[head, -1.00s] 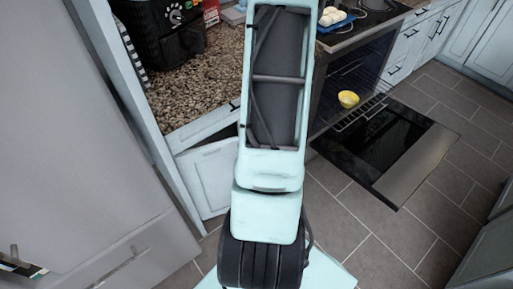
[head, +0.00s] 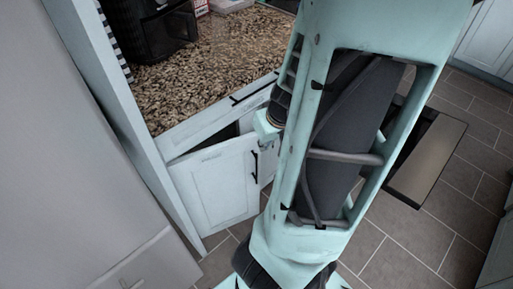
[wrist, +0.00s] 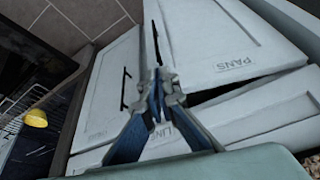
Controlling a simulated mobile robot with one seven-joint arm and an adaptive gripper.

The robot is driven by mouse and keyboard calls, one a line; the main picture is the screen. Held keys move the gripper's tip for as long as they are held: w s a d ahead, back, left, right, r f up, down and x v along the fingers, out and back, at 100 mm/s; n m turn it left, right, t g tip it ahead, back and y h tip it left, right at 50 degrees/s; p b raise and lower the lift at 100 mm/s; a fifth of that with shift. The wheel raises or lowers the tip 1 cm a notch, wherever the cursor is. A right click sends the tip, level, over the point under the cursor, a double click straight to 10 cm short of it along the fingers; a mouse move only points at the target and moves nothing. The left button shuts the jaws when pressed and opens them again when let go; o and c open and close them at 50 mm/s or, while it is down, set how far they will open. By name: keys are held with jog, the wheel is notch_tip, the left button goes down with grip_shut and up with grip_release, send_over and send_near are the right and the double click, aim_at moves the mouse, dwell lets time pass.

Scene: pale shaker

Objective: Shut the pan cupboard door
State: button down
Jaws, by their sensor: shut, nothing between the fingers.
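The pan cupboard door (head: 215,187) stands partly open below the counter in the head view, with a dark gap along its top. Its black handle (head: 255,165) is near its right edge. In the wrist view the door, labelled PANS (wrist: 240,35), fills the upper right, and the dark gap shows between it and the drawer front. My gripper (wrist: 160,82) is shut and empty, in front of the cabinet fronts near the door's handle edge. Whether it touches the door cannot be told. In the head view my arm hides most of the gripper.
A drawer front (wrist: 265,112) lies above the door, and another closed-looking door (wrist: 105,95) is beside it. The oven with its rack and a yellow bowl (wrist: 36,118) is at left in the wrist view. A grey appliance (head: 75,150) stands left of the cupboard.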

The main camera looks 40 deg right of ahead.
aim_at(246, 136)
jog(key=shift+w+d+f+b, duration=0.3)
jog(key=shift+w+f+b, duration=0.9)
jog(key=shift+f, duration=0.3)
jog(key=shift+w+d+f+b, duration=0.25)
jog(key=shift+w+f+b, duration=0.95)
jog(key=shift+f, duration=0.35)
jog(key=shift+w+d+f+b, duration=0.3)
jog(key=shift+w+f+b, duration=0.75)
jog(key=shift+w+f, duration=0.4)
jog(key=shift+s, duration=0.1)
jog(key=shift+w+d+n+y+p, duration=0.2)
jog(key=shift+w+n, duration=0.15)
jog(key=shift+w, duration=0.5)
jog(key=shift+w+d+n+y+p, duration=0.15)
jog(key=shift+w+n, duration=0.25)
jog(key=shift+w, duration=0.45)
jog(key=shift+w+d+n+y+p, duration=0.1)
jog(key=shift+w+d+n+p, duration=0.2)
jog(key=shift+w, duration=0.55)
jog(key=shift+a, duration=0.1)
jog(key=shift+s, duration=0.1)
